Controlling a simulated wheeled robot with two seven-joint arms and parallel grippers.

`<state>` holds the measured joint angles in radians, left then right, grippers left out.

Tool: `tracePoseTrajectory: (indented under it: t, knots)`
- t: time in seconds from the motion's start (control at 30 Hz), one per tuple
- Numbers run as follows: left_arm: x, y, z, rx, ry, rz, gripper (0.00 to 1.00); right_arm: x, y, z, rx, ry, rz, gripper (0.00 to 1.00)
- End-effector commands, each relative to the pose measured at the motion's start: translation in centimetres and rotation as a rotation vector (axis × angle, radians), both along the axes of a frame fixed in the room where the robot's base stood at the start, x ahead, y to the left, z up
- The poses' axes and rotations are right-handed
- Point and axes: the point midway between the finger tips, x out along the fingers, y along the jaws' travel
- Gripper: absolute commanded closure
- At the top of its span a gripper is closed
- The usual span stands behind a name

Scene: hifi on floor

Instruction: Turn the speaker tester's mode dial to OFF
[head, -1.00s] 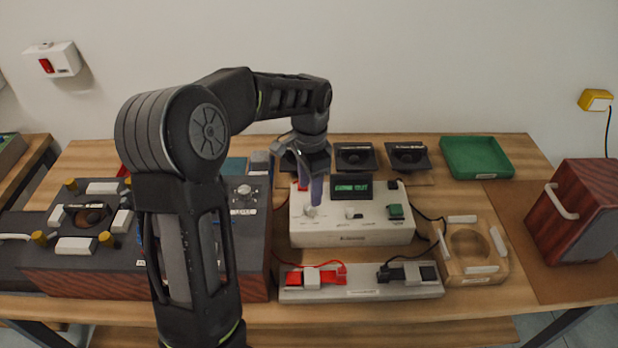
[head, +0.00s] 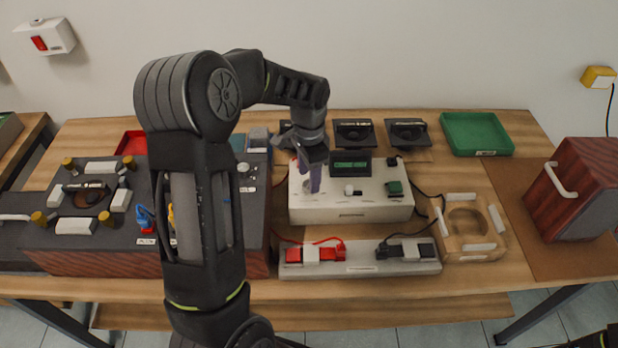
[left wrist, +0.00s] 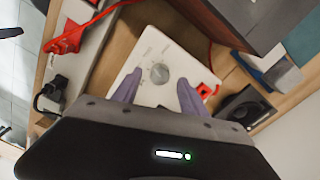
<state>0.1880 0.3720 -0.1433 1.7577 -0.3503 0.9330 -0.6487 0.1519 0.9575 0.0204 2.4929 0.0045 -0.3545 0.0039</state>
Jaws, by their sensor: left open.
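The speaker tester (head: 375,208) is a white box with a green-lit display (head: 351,165), standing mid-table. Its mode dial (left wrist: 159,73) is a round grey knob on the white top in the left wrist view, with small markings around it too blurred to read. In the head view my left gripper hides the dial. My left gripper (head: 312,182) points down over the tester's left part. In the left wrist view its purple fingers (left wrist: 158,90) are open, one to each side of the dial, and I see no contact. My right gripper is not in view.
A dark speaker cabinet (head: 100,250) is to the left. Small speakers (head: 354,133) stand behind.

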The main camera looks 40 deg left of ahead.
Motion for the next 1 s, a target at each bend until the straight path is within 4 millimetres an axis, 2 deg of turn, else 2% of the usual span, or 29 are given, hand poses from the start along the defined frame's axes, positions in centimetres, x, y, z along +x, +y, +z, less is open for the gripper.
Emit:
tracePoseTrajectory:
  t: [0.2,0.47,1.0]
  knots:
    - [0.0,0.0,-2.0,0.0,0.0,0.0,0.49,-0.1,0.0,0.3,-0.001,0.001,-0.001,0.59]
    - [0.0,0.0,-2.1,0.0,-0.001,0.0,0.49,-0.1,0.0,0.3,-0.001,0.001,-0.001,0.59]
    - [0.0,0.0,-2.1,0.0,-0.001,0.0,0.93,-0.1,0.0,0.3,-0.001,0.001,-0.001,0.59]
